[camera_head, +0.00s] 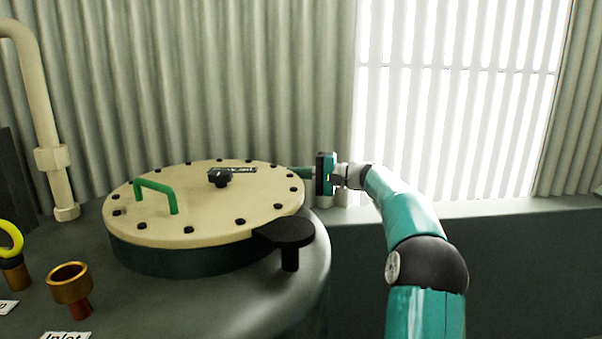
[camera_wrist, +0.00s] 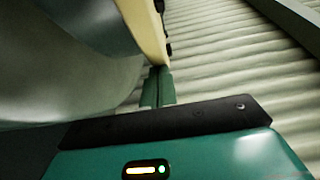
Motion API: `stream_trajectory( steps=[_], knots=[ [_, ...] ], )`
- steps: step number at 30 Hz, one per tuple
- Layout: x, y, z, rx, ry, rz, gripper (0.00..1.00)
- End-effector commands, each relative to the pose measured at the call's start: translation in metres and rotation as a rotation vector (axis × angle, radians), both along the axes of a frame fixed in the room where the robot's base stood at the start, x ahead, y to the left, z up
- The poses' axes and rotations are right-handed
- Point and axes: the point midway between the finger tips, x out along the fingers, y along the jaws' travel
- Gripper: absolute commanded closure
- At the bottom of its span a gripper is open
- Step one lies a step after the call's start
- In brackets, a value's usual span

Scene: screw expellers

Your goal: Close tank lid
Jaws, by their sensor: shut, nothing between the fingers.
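The round cream tank lid (camera_head: 200,222) lies flat over the dark collar of the tank (camera_head: 230,300), with bolts around its rim. A green handle (camera_head: 157,190) stands on its left part. A black knob (camera_head: 219,178) sits near its far middle. A black bracket (camera_head: 285,234) juts from its front right edge. My gripper (camera_head: 301,173) reaches in from the right at the lid's far right edge. In the wrist view its green fingers (camera_wrist: 157,86) are together and empty, close to the lid's edge (camera_wrist: 147,30). I cannot tell whether they touch it.
A copper inlet fitting (camera_head: 70,285) and a yellow ring handle (camera_head: 11,240) stand at the left on the tank top. A cream pipe (camera_head: 45,125) rises at the far left. A corrugated wall (camera_head: 230,80) and a bright window (camera_head: 460,90) are behind.

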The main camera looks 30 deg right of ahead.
Motion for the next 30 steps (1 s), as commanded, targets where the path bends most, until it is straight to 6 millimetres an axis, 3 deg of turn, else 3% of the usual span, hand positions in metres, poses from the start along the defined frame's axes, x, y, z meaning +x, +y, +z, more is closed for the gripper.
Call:
stream_trajectory(
  steps=[9,30],
  knots=[
    [0.008,0.015,0.001,0.0,-0.001,-0.006,1.0],
    [0.012,0.024,0.001,0.001,-0.001,0.004,1.0]
  ],
)
